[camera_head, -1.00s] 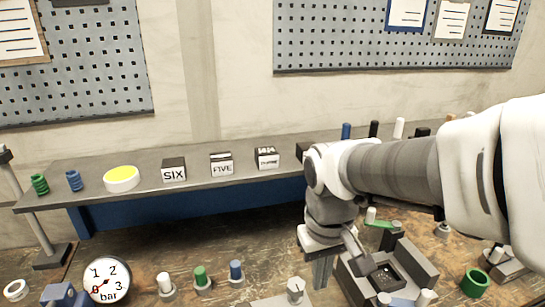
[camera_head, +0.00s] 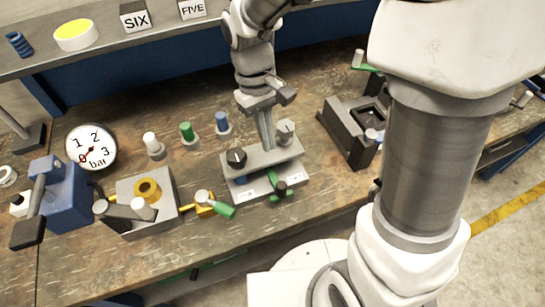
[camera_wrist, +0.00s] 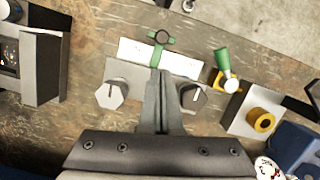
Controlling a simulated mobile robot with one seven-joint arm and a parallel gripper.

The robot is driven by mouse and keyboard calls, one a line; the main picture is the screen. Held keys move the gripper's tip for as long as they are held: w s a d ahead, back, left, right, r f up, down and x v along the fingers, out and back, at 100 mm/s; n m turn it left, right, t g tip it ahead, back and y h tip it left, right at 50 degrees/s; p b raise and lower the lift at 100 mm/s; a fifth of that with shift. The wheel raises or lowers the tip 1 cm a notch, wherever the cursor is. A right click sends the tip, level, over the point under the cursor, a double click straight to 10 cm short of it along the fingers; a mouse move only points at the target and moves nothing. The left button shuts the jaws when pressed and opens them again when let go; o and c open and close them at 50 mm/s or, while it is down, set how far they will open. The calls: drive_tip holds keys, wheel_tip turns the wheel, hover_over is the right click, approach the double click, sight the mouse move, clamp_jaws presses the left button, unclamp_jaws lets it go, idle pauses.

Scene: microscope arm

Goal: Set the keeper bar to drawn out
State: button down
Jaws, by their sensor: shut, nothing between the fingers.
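No label shows which part is the keeper bar. A green T-shaped handle with a dark knob (camera_head: 279,186) sits at the front of a grey block (camera_head: 248,160); it also shows in the wrist view (camera_wrist: 162,42) against a white plate. A yellow bar with a green grip (camera_head: 221,208) juts from the right of another grey block (camera_head: 130,187) bearing a yellow ring.
A dark open fixture (camera_head: 350,128) stands to the right. White, green and blue pegs (camera_head: 187,132) stand behind the blocks. A pressure gauge (camera_head: 91,147) and blue valve body (camera_head: 66,195) are at the left. The bench front edge has some free room.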

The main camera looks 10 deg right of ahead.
drive_tip(key=shift+f, duration=0.1)
drive_tip(key=b, duration=0.1)
hover_over(274, 184)
drive_tip(key=f, duration=0.9)
drive_tip(key=shift+w+f, duration=0.2)
drive_tip(key=shift+f, duration=0.05)
drive_tip(key=shift+s, duration=0.2)
